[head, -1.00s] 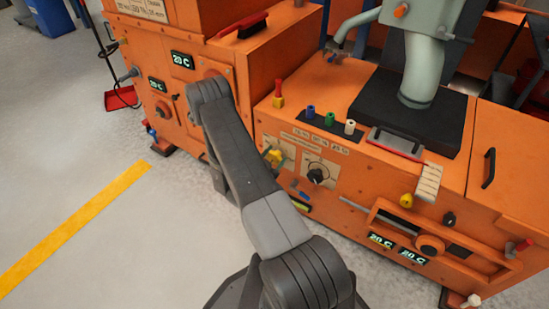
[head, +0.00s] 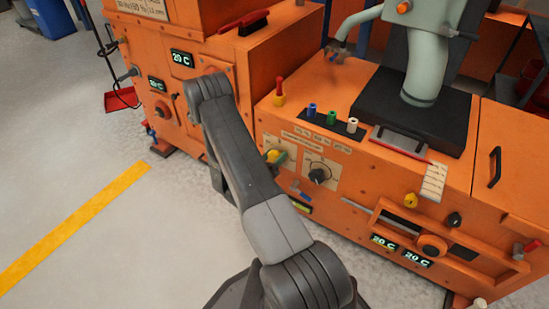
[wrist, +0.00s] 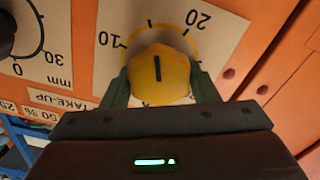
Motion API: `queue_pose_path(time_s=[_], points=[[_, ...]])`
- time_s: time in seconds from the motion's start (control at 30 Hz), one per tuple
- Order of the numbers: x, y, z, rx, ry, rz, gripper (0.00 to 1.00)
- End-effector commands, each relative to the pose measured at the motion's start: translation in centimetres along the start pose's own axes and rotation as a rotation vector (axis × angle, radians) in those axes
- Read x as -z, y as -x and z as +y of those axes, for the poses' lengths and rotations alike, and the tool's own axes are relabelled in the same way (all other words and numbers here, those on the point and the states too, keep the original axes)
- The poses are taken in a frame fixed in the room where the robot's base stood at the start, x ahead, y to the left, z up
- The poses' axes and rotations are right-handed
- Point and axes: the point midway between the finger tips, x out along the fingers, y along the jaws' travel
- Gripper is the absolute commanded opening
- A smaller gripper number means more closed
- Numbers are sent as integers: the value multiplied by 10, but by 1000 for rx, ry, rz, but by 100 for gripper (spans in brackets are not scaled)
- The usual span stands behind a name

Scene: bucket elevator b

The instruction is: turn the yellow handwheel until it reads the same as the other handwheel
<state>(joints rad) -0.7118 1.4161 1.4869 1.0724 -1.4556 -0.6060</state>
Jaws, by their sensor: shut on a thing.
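The yellow handwheel (wrist: 158,66) sits on a pale dial plate in the wrist view, with a black pointer line across its face. The line points up in the picture, between the inverted marks 10 and 20. My gripper (wrist: 161,88) is shut on it, one green finger on each side. In the head view the yellow handwheel (head: 273,156) shows just beyond my arm; my gripper is mostly hidden there. The other handwheel, black (head: 319,175), is to its right on its own plate. In the wrist view this black handwheel (wrist: 5,34) is cut off at the left edge, its pointer not readable.
Orange machine housings surround the dials. A red-handled brush (head: 252,22) lies on the left housing.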

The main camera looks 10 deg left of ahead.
Motion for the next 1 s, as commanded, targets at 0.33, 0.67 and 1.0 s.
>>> queue_pose_path(time_s=[0.33,0.67,1.0], points=[[-1,0,-1,1,115,-2,31],[-1,0,-1,1,129,-2,31],[0,0,-1,1,128,-1,75]])
